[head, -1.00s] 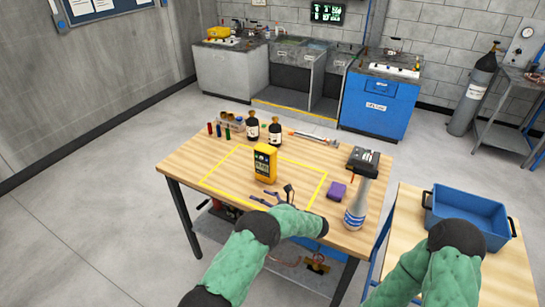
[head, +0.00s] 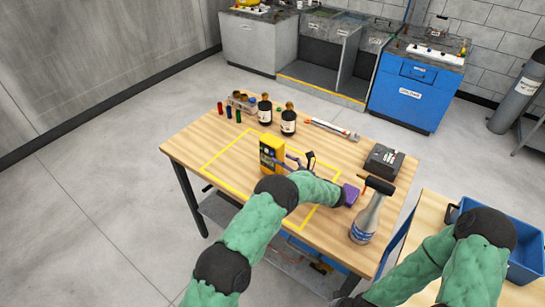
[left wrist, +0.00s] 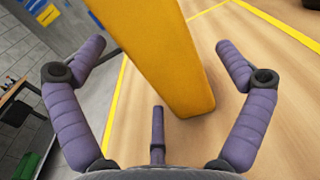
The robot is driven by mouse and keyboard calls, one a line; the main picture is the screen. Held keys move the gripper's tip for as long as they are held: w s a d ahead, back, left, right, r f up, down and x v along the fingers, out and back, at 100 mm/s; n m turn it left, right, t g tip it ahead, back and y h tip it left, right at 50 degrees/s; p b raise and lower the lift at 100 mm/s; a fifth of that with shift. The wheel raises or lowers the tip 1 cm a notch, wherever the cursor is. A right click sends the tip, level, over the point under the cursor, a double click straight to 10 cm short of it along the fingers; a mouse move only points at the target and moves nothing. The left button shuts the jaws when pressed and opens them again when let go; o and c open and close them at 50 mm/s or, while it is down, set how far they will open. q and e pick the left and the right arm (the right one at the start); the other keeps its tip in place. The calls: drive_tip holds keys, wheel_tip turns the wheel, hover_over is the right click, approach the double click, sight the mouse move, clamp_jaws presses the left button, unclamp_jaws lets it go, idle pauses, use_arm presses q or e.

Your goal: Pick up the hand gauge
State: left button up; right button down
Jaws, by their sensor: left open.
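The hand gauge (head: 271,150) is a yellow handheld device with a dark face, standing upright inside the yellow outline on the wooden table. In the left wrist view its yellow side (left wrist: 165,50) fills the upper middle, slightly tilted in the picture, between my spread fingers. My left gripper (head: 292,160) is open beside the gauge, on its right in the head view; in the wrist view its purple fingers (left wrist: 160,60) stand apart on both sides, with clear gaps. The lower part of the gauge is partly hidden by the fingers in the head view. My right gripper is not visible.
Dark bottles (head: 288,121) and small coloured vials (head: 228,112) stand behind the gauge. A blue bin (head: 527,262) sits on the neighbouring table. The outlined area's left part is clear.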

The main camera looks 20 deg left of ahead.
use_arm(q)
drive_tip(key=x, duration=0.4)
drive_tip(key=shift+w+a+b, duration=0.15)
drive_tip(key=shift+a+b, duration=0.15)
drive_tip(key=shift+a, duration=0.05)
drive_tip(key=c, duration=1.7)
drive_tip(key=shift+r, duration=0.1)
drive_tip(key=shift+c, duration=0.2)
wheel_tip(320, 180, up, 4)
drive_tip(key=shift+p, duration=0.75)
drive_tip(key=s+r, duration=0.1)
drive_tip(key=r, duration=0.1)
drive_tip(key=s+a+r+p, duration=0.1)
drive_tip(key=s, duration=0.1)
drive_tip(key=s+r, duration=0.2)
drive_tip(key=shift+a+r+p, duration=0.35)
drive_tip(key=shift+p, duration=0.05)
drive_tip(key=s+a+r+p, duration=0.1)
drive_tip(key=s+a+r, duration=0.1)
drive_tip(key=s, duration=0.6)
drive_tip(key=shift+a+r+p, duration=0.3)
drive_tip(key=shift+a+r, duration=0.05)
drive_tip(key=shift+r, duration=0.25)
drive_tip(key=shift+s, duration=0.1)
drive_tip(key=b, duration=0.3)
hover_over(269, 152)
drive_tip(key=w, duration=0.2)
drive_tip(key=shift+s, duration=0.1)
